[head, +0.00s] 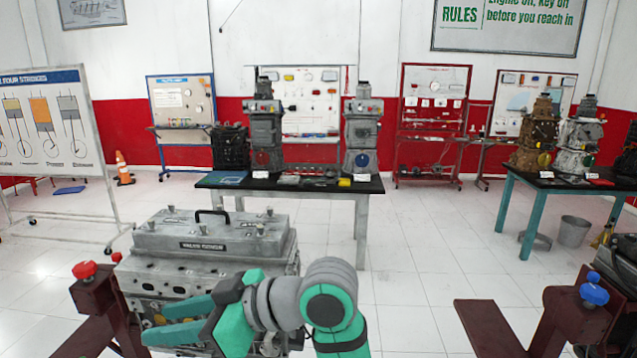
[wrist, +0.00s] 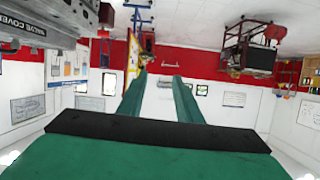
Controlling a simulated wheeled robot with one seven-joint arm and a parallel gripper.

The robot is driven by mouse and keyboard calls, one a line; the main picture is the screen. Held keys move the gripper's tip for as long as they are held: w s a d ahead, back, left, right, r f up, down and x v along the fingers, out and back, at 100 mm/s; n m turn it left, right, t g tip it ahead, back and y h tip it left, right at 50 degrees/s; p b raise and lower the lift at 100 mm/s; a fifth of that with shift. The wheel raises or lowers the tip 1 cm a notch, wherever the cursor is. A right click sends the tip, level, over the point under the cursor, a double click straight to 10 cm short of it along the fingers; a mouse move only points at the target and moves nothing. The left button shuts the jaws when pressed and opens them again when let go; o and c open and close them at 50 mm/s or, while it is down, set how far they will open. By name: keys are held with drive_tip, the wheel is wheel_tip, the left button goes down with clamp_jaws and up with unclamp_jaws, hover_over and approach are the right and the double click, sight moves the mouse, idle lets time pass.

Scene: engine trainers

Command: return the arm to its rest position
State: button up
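My arm (head: 333,300), green and grey, reaches in from the bottom of the head view and bends left. My gripper (head: 156,322) points left, in front of the near engine's block in the picture. Its two green fingers are apart with nothing held. The wrist view, which is upside down, also shows the gripper (wrist: 155,77) with a clear gap between the fingers. The near engine (head: 150,270) carries a grey valve cover (head: 210,238) with a black handle. Part of the block is hidden behind my gripper. I cannot tell whether they touch.
A dark red stand with a red knob (head: 84,270) is at left, and another with a blue knob (head: 594,290) at right. A black-topped table (head: 290,188) holds engines behind. A second table (head: 530,185) is at right. White floor (head: 420,250) is clear between them.

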drive_tip(key=w+d+f+m+t+y, duration=0.1)
drive_tip(key=w+f+m+t, duration=0.35)
drive_tip(key=f, duration=0.25)
drive_tip(key=w+d+f+m+t, duration=0.1)
drive_tip(key=w+f+m+t, duration=0.25)
drive_tip(key=f+m, duration=0.3)
drive_tip(key=s+d+f+m+t+h, duration=0.3)
drive_tip(key=d+f+m+h, duration=0.1)
drive_tip(key=f, duration=0.5)
drive_tip(key=s+d+f+m+t+h, duration=0.3)
drive_tip(key=d+f, duration=0.1)
drive_tip(key=f, duration=0.4)
drive_tip(key=s+d+f+m+h, duration=0.1)
drive_tip(key=s+d+f+h, duration=0.25)
drive_tip(key=s+f, duration=0.2)
drive_tip(key=s+d+f+m+h, duration=0.1)
drive_tip(key=s+d+f+h, duration=0.25)
drive_tip(key=s, duration=0.35)
drive_tip(key=s+d+n, duration=0.1)
drive_tip(key=s+d, duration=0.1)
drive_tip(key=s, duration=0.7)
drive_tip(key=s+d+r+n+h, duration=0.1)
drive_tip(key=s+d+n, duration=0.1)
drive_tip(key=s, duration=0.7)
drive_tip(key=shift+d+r+n, duration=0.2)
drive_tip(key=shift+d+n, duration=0.1)
drive_tip(key=shift+d, duration=0.3)
